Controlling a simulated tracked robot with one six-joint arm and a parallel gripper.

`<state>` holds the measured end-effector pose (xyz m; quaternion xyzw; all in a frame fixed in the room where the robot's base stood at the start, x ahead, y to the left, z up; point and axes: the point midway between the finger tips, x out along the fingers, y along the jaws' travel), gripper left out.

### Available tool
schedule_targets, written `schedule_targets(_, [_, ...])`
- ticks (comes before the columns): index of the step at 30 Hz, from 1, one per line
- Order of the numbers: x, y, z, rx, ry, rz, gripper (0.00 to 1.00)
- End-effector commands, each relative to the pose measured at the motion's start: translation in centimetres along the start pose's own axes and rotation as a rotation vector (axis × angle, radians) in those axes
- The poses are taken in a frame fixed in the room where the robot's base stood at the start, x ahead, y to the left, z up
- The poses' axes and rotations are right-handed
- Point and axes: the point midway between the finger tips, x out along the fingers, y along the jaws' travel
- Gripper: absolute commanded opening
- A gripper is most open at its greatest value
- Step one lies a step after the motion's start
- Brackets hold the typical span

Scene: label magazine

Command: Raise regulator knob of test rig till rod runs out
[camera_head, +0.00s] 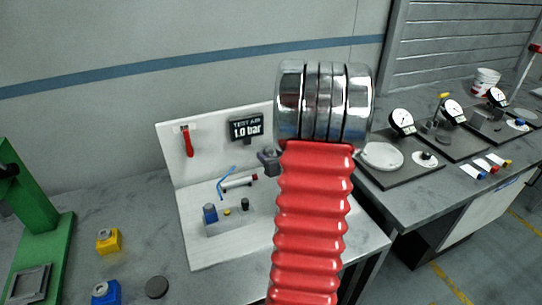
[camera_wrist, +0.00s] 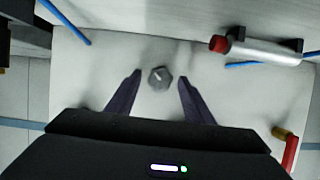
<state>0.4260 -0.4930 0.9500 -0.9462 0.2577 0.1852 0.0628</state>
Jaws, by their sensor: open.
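The test rig (camera_head: 205,250) is a white board with an upright back panel. Its display (camera_head: 246,128) reads TEST AIR 1.0 bar. A small grey faceted knob (camera_wrist: 159,82) shows in the wrist view, between and slightly beyond my fingertips; in the head view my arm and gripper seem to hide it. My gripper (camera_wrist: 160,73) is open, with one dark finger on each side of the knob. I cannot tell whether either touches it. In the head view my gripper (camera_head: 268,160) is partly behind my arm. A silver cylinder (camera_head: 237,183) with a red end lies on the rig; no extended rod is clear.
A red handle (camera_head: 188,141) is on the back panel. Blue hose (camera_wrist: 67,22), a blue block (camera_head: 210,213) and a yellow button (camera_head: 227,212) are on the rig. A green press (camera_head: 40,205) stands left. The right bench (camera_head: 440,190) holds dial gauges.

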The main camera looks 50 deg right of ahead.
Motion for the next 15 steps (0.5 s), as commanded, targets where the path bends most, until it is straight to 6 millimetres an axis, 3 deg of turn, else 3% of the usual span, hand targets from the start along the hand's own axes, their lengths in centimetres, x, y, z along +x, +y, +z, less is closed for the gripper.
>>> schedule_targets(15, [-0.02, -0.05, 0.00, 0.000, 0.000, -0.001, 0.14])
